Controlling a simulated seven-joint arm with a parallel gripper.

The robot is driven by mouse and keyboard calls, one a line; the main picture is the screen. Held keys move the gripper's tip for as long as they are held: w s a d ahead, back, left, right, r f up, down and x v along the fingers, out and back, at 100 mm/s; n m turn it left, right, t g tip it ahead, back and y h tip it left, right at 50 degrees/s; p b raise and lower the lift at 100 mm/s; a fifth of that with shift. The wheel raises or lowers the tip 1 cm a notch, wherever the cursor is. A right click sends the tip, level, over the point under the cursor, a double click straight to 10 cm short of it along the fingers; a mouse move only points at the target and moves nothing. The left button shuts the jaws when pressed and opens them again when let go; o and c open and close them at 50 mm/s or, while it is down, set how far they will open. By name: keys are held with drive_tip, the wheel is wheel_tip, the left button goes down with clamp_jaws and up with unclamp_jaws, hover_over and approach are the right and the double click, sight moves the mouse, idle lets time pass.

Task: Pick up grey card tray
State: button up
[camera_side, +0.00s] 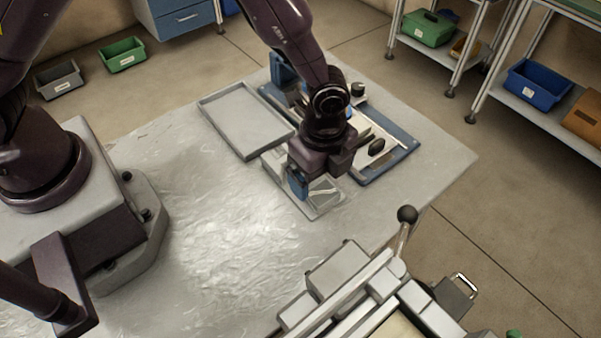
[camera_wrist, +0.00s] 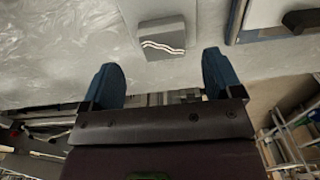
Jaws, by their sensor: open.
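My gripper (camera_side: 299,186) is above the grey work table, its jaws pointing down at a small light grey tray-like piece (camera_side: 327,196). In the wrist view my gripper (camera_wrist: 163,82) has its two blue fingers wide apart with nothing between them. A grey block with white wavy lines (camera_wrist: 162,38) lies just beyond the fingertips, roughly centred between them and apart from them. It looks like the small grey piece, partly hidden by my gripper in the side view. A larger, shallow grey tray (camera_side: 243,122) lies flat behind it. I cannot tell which is the card tray.
A blue-framed board (camera_side: 400,158) holding several parts, with dark knobs, lies close to the right of my gripper. A machine with a ball-topped lever (camera_side: 406,214) stands at the front right. The table's left and front middle (camera_side: 215,225) is clear.

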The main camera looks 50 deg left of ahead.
sight(320, 190)
wheel_tip(320, 190, down, 5)
drive_tip(key=shift+w+a+f, duration=0.1)
drive_tip(key=shift+w, duration=0.05)
drive_tip(key=shift+c, duration=0.4)
drive_tip(key=c, duration=1)
